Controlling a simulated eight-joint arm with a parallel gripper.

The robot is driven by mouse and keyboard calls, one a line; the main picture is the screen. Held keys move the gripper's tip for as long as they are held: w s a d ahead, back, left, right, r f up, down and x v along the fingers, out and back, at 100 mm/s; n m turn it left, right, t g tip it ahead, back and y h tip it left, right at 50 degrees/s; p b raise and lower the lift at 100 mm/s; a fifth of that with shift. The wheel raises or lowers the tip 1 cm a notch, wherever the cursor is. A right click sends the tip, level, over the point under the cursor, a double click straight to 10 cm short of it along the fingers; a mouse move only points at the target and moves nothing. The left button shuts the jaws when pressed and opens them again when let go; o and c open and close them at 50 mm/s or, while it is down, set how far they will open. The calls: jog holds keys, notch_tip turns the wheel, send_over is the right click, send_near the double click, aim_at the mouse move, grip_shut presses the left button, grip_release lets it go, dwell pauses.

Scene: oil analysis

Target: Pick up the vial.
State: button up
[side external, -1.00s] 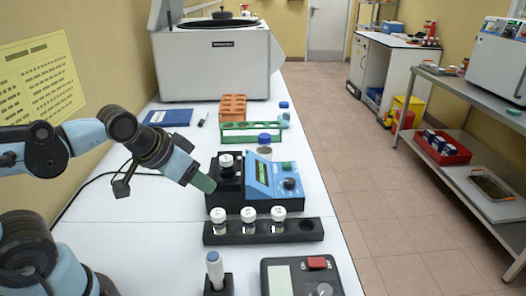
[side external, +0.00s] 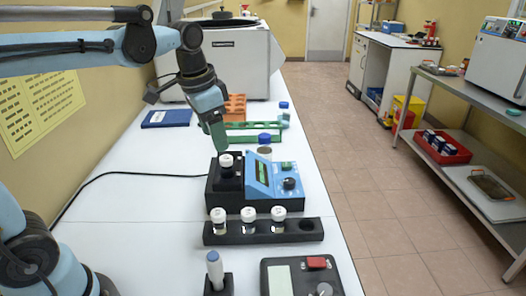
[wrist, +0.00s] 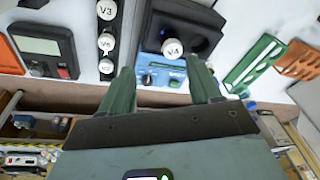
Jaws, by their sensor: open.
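A white-capped vial (side external: 226,160) stands upright in the well of the black and blue instrument (side external: 262,178). In the wrist view its cap (wrist: 172,48) reads V4 and lies just beyond the fingertips, between their lines. My gripper (side external: 221,149) points down close above this vial; its green fingers are open and empty, also in the wrist view (wrist: 160,66). Whether they touch the cap cannot be told. Several other white-capped vials (side external: 248,215) stand in a black rack (side external: 262,236) in front of the instrument, with an empty hole at its right end. Two wrist-view caps read V3 (wrist: 106,10) and V6 (wrist: 106,43).
A green rack (side external: 240,126) and an orange rack (side external: 235,100) stand behind the instrument, near a blue-capped jar (side external: 264,141). A pen-like tool (side external: 214,268) in a holder and a grey meter (side external: 295,278) are in front.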

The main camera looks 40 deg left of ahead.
aim_at(226, 158)
jog(key=w+a+r+m+g, duration=0.1)
jog(key=w+a+m+g, duration=0.1)
jog(key=w+g, duration=0.15)
jog(key=shift+t, duration=0.45)
jog(key=shift+w+d+f, duration=0.15)
jog(key=shift+f, duration=2.85)
jog(key=shift+w+d+f, duration=0.1)
jog(key=shift+f, duration=2.9)
grip_shut()
jog(key=shift+r, duration=0.1)
